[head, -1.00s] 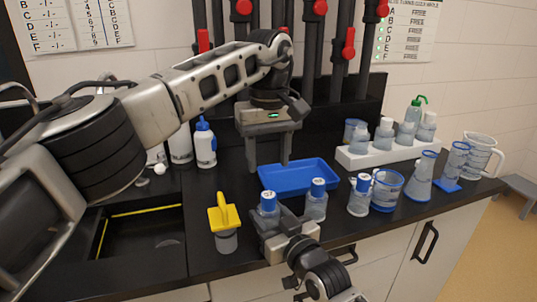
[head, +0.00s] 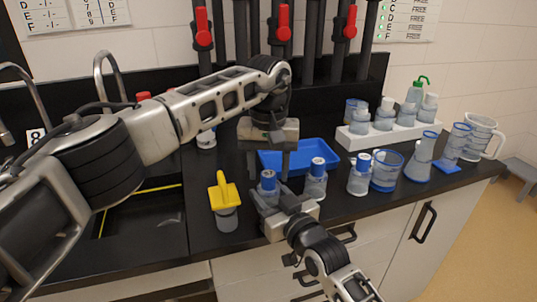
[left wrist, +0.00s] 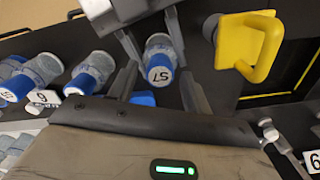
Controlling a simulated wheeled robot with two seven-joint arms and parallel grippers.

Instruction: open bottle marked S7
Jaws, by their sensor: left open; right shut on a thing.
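The bottle marked S7 has a blue cap (head: 268,180) with a white top. My right gripper (head: 268,197) is shut on the bottle's body below the cap, from the front. My left gripper (head: 268,172) points down above it, open, with one finger on each side of the cap; contact is not visible. The left wrist view shows these left fingers (left wrist: 160,92) apart around the cap. Part of the bottle's body is hidden by my right gripper.
Two similar blue-capped bottles (head: 315,180) (head: 359,177) stand to the right. A blue tray (head: 325,152) lies behind. A yellow-handled item (head: 224,192) stands close on the left, beside the sink (head: 140,220). Beakers and a flask (head: 420,160) fill the right side.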

